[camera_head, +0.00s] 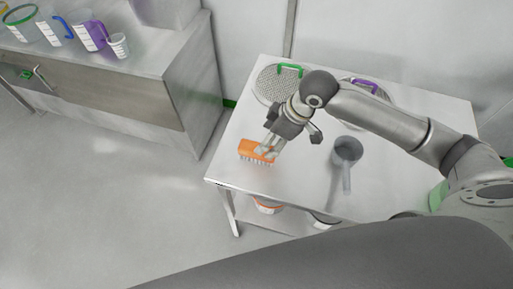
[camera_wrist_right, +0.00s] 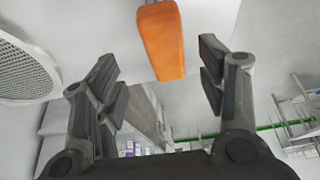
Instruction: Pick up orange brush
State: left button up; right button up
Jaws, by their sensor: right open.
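The orange brush (camera_head: 254,150) lies on the steel table near its left front edge, bristles toward the front. My right gripper (camera_head: 266,150) is at the brush's right end in the head view, its fingertips overlapping that end. In the right wrist view the orange brush (camera_wrist_right: 162,40) shows between and beyond the two open fingers of my right gripper (camera_wrist_right: 160,70), with gaps on both sides. I cannot tell from these views whether a finger touches it. My left gripper is not in view.
The table (camera_head: 290,182) also holds a grey scoop (camera_head: 347,150), a sieve with a green handle (camera_head: 272,84) and one with a purple handle (camera_head: 378,92). Containers sit on the lower shelf. A cabinet (camera_head: 110,95) with jugs stands at left; the floor between is clear.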

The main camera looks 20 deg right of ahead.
jog(key=shift+x, duration=1.1)
jog(key=shift+w+a+f, duration=0.2)
jog(key=shift+f, duration=0.05)
jog(key=x, duration=0.2)
jog(key=p+x, duration=0.1)
jog(key=x, duration=0.1)
jog(key=shift+s+a+p, duration=0.25)
jog(key=shift+a+p, duration=0.05)
jog(key=shift+a, duration=0.05)
jog(key=shift+w+a+f, duration=0.1)
jog(key=shift+f, duration=0.3)
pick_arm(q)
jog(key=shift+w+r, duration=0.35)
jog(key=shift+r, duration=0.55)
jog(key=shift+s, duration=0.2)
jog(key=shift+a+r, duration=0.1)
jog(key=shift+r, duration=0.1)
pick_arm(e)
jog(key=shift+f, duration=0.2)
jog(key=c, duration=1.1)
